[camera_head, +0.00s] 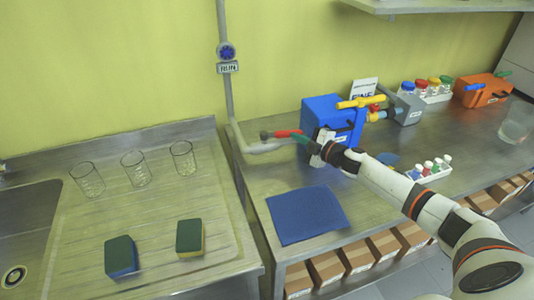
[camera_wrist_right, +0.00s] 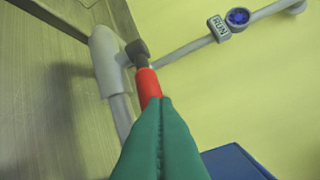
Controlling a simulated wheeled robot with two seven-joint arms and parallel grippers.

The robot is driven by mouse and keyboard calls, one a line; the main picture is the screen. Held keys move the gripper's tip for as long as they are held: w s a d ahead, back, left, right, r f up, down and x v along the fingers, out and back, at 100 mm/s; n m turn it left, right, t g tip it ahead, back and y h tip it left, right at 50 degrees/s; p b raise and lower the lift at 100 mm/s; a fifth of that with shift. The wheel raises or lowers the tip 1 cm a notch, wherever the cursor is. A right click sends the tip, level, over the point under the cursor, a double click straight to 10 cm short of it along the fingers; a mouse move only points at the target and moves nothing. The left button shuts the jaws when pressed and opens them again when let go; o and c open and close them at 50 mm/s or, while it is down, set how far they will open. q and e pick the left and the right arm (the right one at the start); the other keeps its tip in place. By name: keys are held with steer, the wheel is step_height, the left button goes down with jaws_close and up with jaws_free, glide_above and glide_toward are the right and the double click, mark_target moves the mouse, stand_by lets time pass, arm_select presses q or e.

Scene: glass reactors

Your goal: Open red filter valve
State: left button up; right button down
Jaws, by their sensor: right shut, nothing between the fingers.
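The red valve handle (camera_head: 286,133) sticks out from a dark knob on the grey pipe (camera_head: 262,148) low by the wall. It also shows in the right wrist view as a short red bar (camera_wrist_right: 147,84) with the dark knob (camera_wrist_right: 137,50) behind it. My right gripper (camera_head: 300,137) has green fingers at the handle's right end. In the right wrist view the closed green fingertips (camera_wrist_right: 160,104) meet or overlap the near end of the red bar; whether they touch it I cannot tell. The fingers are pressed together with nothing between them. My left gripper is out of view.
A blue box (camera_head: 322,112) with a yellow handle stands just behind my right gripper. A blue mat (camera_head: 306,214) lies on the bench in front. A round blue dial (camera_head: 226,51) sits higher on the pipe. Glasses and sponges (camera_head: 190,238) are left, by the sink.

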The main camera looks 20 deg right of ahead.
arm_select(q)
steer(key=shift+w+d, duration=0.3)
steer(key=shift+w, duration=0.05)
arm_select(e)
steer(key=shift+w+d, duration=0.3)
steer(key=shift+w, duration=0.1)
arm_select(q)
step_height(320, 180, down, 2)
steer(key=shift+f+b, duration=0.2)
steer(key=shift+b, duration=1)
arm_select(e)
steer(key=v, duration=1.2)
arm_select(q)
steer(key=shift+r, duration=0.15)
arm_select(e)
steer(key=shift+r, duration=0.15)
